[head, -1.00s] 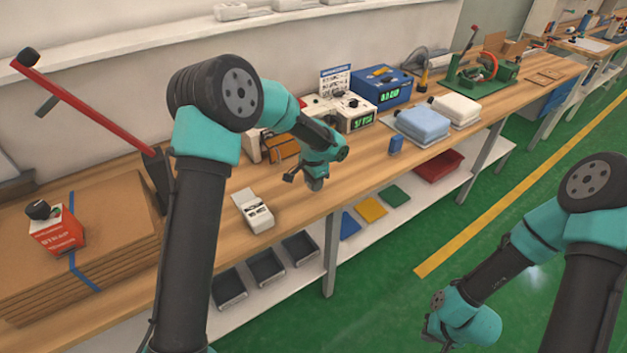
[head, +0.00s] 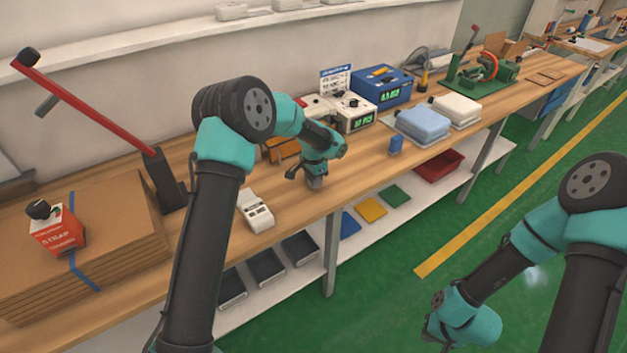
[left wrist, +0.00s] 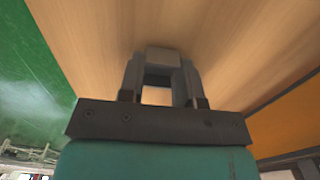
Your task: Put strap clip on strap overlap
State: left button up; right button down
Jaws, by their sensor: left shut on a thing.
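My left gripper (head: 312,181) is low over the wooden bench, right of the white label device. In the left wrist view its two fingers (left wrist: 162,78) are shut on a small grey block, seemingly the strap clip (left wrist: 163,57), with bare wood beyond it. A blue strap (head: 84,271) crosses the flat cardboard stack (head: 120,225) at the far left, well away from this gripper. The strap's overlap cannot be made out. My right gripper (head: 437,328) hangs over the green floor; its fingers are too unclear to judge.
A red-and-white strap tensioner box (head: 58,232) sits on the cardboard. A red-handled lever tool (head: 100,115) stands behind it. The white device (head: 256,211) lies near the bench front.

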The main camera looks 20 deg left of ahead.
pick_arm(q)
jog(key=shift+f, duration=0.35)
jog(key=o, duration=0.9)
jog(key=shift+r, duration=0.1)
notch_tip(320, 180, up, 12)
jog(key=shift+r, duration=0.1)
jog(key=shift+o, duration=0.2)
